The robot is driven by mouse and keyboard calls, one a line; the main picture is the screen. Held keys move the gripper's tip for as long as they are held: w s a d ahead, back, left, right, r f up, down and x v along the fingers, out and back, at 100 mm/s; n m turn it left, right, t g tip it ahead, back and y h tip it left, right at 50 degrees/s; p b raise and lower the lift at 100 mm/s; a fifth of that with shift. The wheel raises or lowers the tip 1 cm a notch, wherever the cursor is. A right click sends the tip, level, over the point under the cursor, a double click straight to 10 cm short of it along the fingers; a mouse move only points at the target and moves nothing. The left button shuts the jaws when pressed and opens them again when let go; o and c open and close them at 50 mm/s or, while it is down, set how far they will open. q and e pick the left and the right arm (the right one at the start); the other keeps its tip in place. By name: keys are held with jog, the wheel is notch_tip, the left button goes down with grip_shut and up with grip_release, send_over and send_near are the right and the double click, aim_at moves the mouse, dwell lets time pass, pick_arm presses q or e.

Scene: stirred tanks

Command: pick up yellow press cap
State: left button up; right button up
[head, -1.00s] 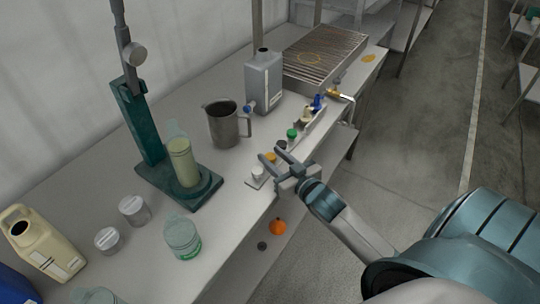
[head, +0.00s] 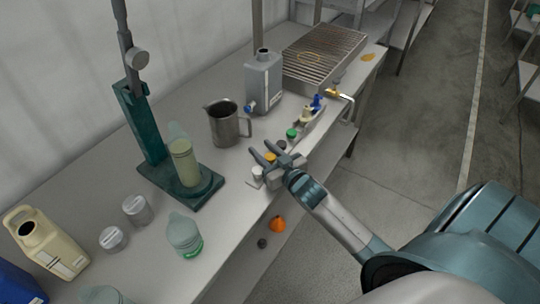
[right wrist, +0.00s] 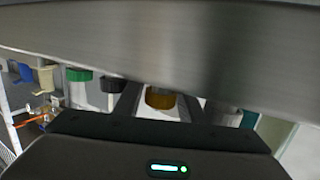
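The yellow press cap (head: 270,157) stands in a row of caps along the bench's front edge. In the right wrist view the yellow press cap (right wrist: 160,98) shows between my two fingers. My right gripper (head: 261,149) is open, with one finger on each side of the cap; I cannot tell whether they touch it. In the right wrist view my right gripper (right wrist: 155,104) has a clear gap between its fingers. The cap's lower part is partly hidden by the gripper. My left gripper is not in view.
Close neighbours are a white cap (head: 257,173), a dark cap (head: 281,145) and a green cap (head: 292,133). Behind stand a steel jug (head: 223,124) and a grey canister (head: 263,80). A green press stand (head: 145,125) is to the left.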

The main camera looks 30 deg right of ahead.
jog(key=shift+c, duration=0.2)
jog(key=c, duration=0.8)
jog(key=shift+o, duration=0.2)
jog(key=shift+r, duration=0.1)
jog(key=shift+r, duration=0.55)
notch_tip(320, 180, up, 2)
jog(key=shift+r+b, duration=0.15)
jog(key=shift+b, duration=0.4)
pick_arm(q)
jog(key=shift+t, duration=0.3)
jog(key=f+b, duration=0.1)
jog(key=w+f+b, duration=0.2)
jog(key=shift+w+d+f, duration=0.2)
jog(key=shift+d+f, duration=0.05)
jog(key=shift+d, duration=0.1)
pick_arm(e)
jog(key=s+d+r, duration=0.5)
jog(key=d+r, duration=0.2)
jog(key=d, duration=0.3)
jog(key=shift+d+r, duration=0.2)
jog(key=shift+d, duration=0.1)
